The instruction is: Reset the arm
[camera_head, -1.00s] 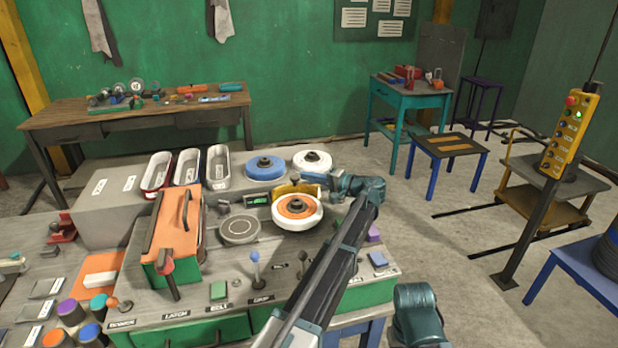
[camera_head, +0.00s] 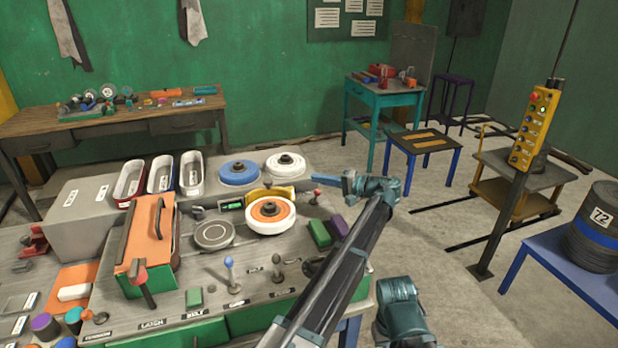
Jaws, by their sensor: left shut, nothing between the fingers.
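My left gripper (camera_head: 312,179) is at the end of the long dark arm that rises from the bottom middle to a teal wrist (camera_head: 370,187). It points left, shut and empty, above the back right of the grey machine bench (camera_head: 200,262). It appears just right of the white wheel with the dark hub (camera_head: 286,164) and above a small red-topped lever (camera_head: 316,196); the exact gap cannot be told. My right gripper is not in view.
An orange-and-white wheel (camera_head: 270,214) and blue wheel (camera_head: 239,171) sit on the bench. A green block (camera_head: 320,232) and purple block (camera_head: 339,227) lie beside my arm. A yellow control box (camera_head: 535,128) stands right.

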